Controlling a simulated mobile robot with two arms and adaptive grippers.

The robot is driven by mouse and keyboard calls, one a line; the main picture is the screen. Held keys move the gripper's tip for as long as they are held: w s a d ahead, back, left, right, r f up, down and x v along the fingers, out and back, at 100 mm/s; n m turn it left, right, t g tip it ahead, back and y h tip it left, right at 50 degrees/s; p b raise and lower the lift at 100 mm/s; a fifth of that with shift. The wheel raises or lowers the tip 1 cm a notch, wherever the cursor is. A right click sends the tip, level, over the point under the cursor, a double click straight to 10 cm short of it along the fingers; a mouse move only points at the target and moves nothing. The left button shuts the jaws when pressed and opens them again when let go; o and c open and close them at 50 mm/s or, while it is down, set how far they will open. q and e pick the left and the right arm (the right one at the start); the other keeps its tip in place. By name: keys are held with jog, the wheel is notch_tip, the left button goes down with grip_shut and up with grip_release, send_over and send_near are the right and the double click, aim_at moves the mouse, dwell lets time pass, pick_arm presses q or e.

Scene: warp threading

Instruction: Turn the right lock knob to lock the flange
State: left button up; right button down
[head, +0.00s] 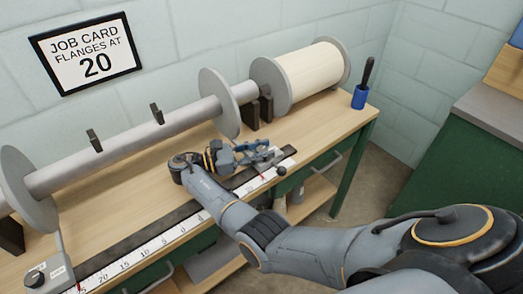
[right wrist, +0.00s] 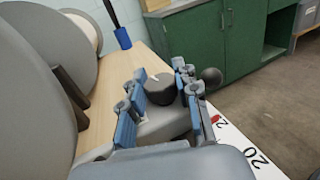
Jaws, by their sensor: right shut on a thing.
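The right lock knob (right wrist: 161,89) is dark grey with a white mark on top. In the right wrist view it sits between the blue-padded fingers of my right gripper (right wrist: 160,92), which is shut on it. In the head view my right gripper (head: 266,153) reaches over the scale's right end and hides the knob. The right flange (head: 221,103) is a grey disc on the horizontal beam (head: 120,137), behind and left of the gripper. A red pointer (right wrist: 216,119) shows beside the scale near its 20 mark. My left gripper is out of view.
The left flange (head: 16,190) and left lock knob (head: 36,277) are at the bench's left. The white scale (head: 150,248) runs along the front edge. A black ball handle (head: 281,170) is close to my fingers. A wound spool (head: 312,77) and blue brush holder (head: 360,97) stand farther back.

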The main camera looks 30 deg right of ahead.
aim_at(262, 149)
jog(key=c, duration=1)
grip_release()
jog(key=shift+o, duration=0.2)
jog(key=shift+r, duration=0.1)
notch_tip(262, 149, up, 10)
jog(key=shift+f, duration=0.1)
